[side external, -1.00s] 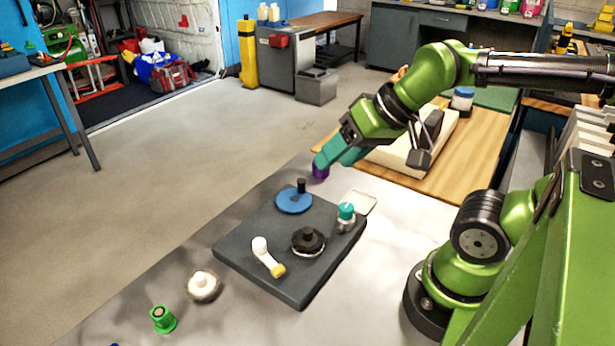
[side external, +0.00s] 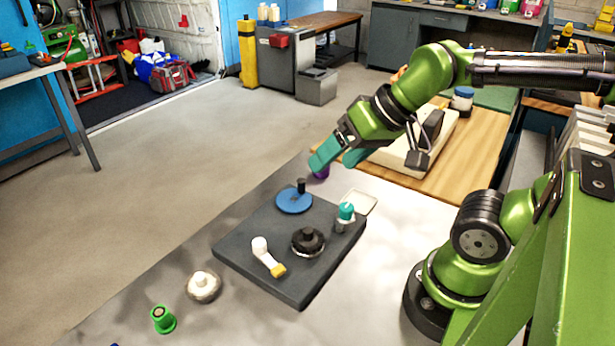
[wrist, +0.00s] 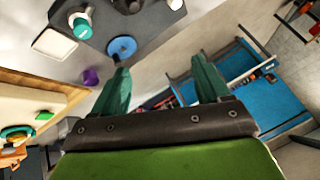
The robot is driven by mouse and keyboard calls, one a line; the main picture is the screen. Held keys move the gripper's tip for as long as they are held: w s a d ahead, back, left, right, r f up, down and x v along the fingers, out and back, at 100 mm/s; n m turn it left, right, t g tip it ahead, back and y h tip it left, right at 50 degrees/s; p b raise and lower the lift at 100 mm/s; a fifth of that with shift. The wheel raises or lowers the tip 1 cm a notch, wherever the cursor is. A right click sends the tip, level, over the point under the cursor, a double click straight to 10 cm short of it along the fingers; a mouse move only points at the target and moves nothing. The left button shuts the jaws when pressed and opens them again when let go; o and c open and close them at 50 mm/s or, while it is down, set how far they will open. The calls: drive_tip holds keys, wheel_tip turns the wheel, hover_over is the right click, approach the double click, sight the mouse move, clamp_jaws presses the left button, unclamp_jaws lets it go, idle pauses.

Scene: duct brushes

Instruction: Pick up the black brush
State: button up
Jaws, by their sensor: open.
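The black brush (side external: 308,241), a round black piece with a knob on top, sits on the dark grey board (side external: 262,262). At the top edge of the wrist view, a dark piece (wrist: 127,5) that looks like it is partly cut off. My gripper (side external: 336,160) is open, its teal fingers spread and empty. It is above and beyond the board's far end, well apart from the black brush. In the wrist view, the space between the fingertips (wrist: 160,66) holds nothing.
On the board are a blue disc (side external: 294,201) with a black post, a teal-topped piece (side external: 345,215) and a white-and-yellow piece (side external: 268,258). A purple piece (side external: 321,172) is by my fingers. A white-knobbed brush (side external: 203,285) and green piece (side external: 163,319) lie nearer.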

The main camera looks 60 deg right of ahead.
drive_tip(key=w+a+f+n+g+h, duration=0.1)
drive_tip(key=w+a+f+n+g, duration=0.15)
drive_tip(key=w+g, duration=0.25)
drive_tip(key=g+h, duration=0.1)
drive_tip(key=g, duration=0.1)
approach(309, 230)
drive_tip(key=f, duration=0.3)
drive_tip(key=a+f, duration=0.1)
drive_tip(key=f, duration=0.1)
drive_tip(key=shift+s+f, duration=0.15)
drive_tip(key=shift+f, duration=0.1)
drive_tip(key=shift+w+d+f, duration=0.1)
drive_tip(key=shift+d+f, duration=0.1)
drive_tip(key=shift+f, duration=1.15)
drive_tip(key=shift+w+d+f, duration=0.1)
drive_tip(key=shift+d+f, duration=0.1)
drive_tip(key=shift+f, duration=1.15)
